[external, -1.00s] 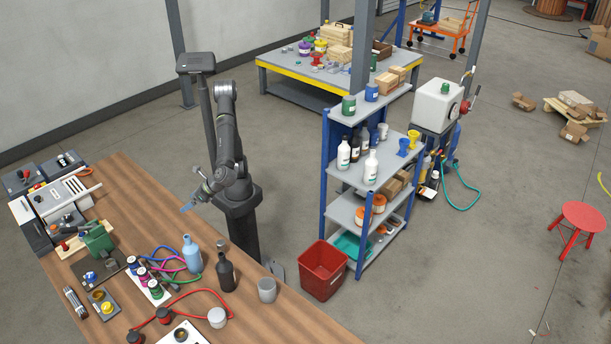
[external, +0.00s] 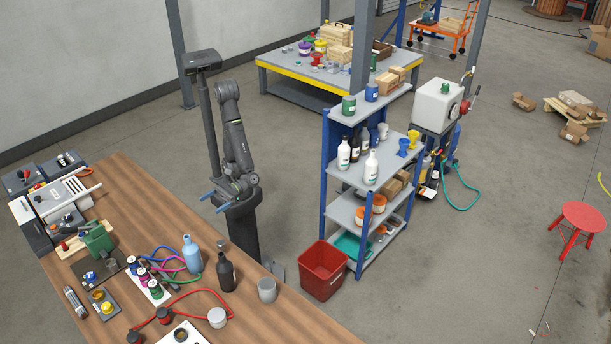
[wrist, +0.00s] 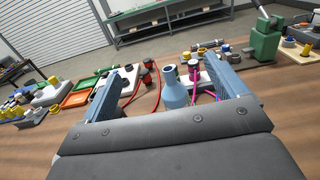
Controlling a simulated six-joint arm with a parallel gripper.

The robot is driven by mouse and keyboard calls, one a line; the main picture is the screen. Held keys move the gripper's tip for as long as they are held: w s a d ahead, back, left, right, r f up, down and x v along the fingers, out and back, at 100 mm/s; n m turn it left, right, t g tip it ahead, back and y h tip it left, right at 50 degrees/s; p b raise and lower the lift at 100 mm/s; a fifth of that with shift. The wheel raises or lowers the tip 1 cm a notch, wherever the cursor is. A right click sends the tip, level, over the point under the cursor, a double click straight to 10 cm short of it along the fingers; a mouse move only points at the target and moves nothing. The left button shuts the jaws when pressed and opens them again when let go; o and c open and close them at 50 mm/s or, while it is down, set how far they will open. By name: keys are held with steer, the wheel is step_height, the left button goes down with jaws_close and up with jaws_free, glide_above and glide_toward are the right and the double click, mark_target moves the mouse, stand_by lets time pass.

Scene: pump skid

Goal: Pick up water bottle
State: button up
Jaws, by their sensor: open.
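A blue bottle (external: 192,255), the likely water bottle, stands upright on the wooden table in the external view. It also shows in the wrist view (wrist: 175,94), ahead of my gripper and between the two jaws in the picture. My gripper (external: 214,202) is open and empty, with blue fingers spread wide. It is beyond the table's far edge and apart from the bottle. In the wrist view the fingers (wrist: 160,72) frame the bottle, with the right finger nearer to it in the picture.
A dark bottle (external: 226,273) and a grey cup (external: 267,290) stand right of the blue bottle. Coloured hoses and a white block with several small jars (external: 151,284) crowd its left and front. A green machine (external: 98,239) stands further left. A red bin (external: 323,271) is on the floor.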

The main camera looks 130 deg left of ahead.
glide_toward(187, 251)
steer(key=shift+s+d+f, duration=0.25)
steer(key=shift+d+f, duration=0.1)
steer(key=shift+d, duration=1.2)
steer(key=shift+s+d+f, duration=0.3)
steer(key=shift+d, duration=1.3)
steer(key=shift+s+d+f, duration=0.25)
steer(key=shift+d+f, duration=0.1)
steer(key=shift+d, duration=1.2)
steer(key=shift+c, duration=0.2)
steer(key=c, duration=1.8)
steer(key=shift+c, duration=0.3)
steer(key=shift+r, duration=0.1)
